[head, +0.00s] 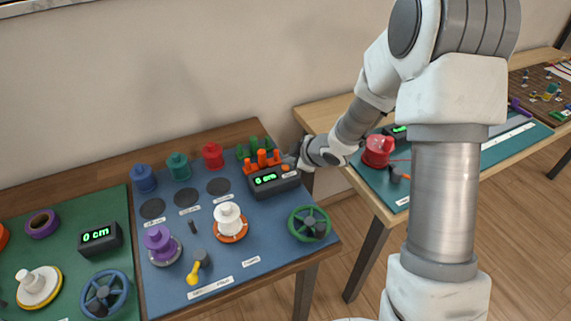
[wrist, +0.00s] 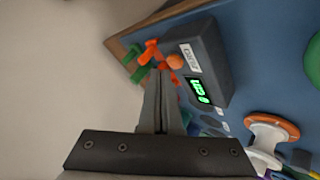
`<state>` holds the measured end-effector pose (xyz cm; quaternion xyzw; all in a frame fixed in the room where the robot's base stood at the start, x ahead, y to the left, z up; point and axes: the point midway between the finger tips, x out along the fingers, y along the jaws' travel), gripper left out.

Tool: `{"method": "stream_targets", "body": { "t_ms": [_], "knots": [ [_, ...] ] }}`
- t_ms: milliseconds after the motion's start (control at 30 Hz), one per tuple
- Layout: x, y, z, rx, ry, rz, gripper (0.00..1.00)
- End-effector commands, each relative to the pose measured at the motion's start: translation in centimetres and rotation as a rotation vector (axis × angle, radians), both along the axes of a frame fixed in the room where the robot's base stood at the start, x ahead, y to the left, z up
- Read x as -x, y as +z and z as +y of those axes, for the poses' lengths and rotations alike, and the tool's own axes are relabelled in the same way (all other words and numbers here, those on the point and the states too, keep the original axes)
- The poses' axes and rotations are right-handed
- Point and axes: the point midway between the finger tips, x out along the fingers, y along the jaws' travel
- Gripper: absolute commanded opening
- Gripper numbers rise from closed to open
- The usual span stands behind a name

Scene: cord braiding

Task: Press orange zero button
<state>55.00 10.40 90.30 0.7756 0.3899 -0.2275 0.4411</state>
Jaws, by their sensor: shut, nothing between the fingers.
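A dark counter box (head: 272,181) stands at the back right of the blue mat, with a green "0 cm" readout. It also shows in the wrist view (wrist: 216,52). The round orange button (head: 286,168) is on the box's right end in the head view. In the wrist view the orange button (wrist: 176,61) lies just beyond and right of my fingertips. My gripper (wrist: 160,72) is shut and empty, its fingers together. In the head view my gripper (head: 291,161) is close to the button, partly hidden by my wrist. I cannot tell whether it touches.
Orange pegs (head: 262,159) and green pegs (head: 247,149) stand behind the box. A green handwheel (head: 309,223) and a white spool on an orange base (head: 229,222) are in front. A second counter box (head: 100,239) is on the green mat at left. Another table with a red spool (head: 377,151) is at right.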

Motion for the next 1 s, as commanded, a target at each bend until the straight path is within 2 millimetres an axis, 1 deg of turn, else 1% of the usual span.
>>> {"method": "stream_targets", "body": {
  "t_ms": [33, 367, 467, 833, 900, 1000],
  "knots": [
    [0.0, 0.3, 0.0, 0.0, 0.0, 0.0, 0.0],
    [0.0, 0.3, 0.0, 0.0, 0.0, 0.0, 0.0],
    [0.0, 1.0, 0.0, 0.0, -0.001, -0.001, 0.0],
    [0.0, 4.8, 0.0, 0.001, 0.0, -0.001, 0.0],
    [0.0, 5.3, 0.0, 0.0, -0.001, -0.001, 0.0],
    [0.0, 5.3, 0.0, 0.0, 0.0, 0.0, 0.0]
  ]
}}
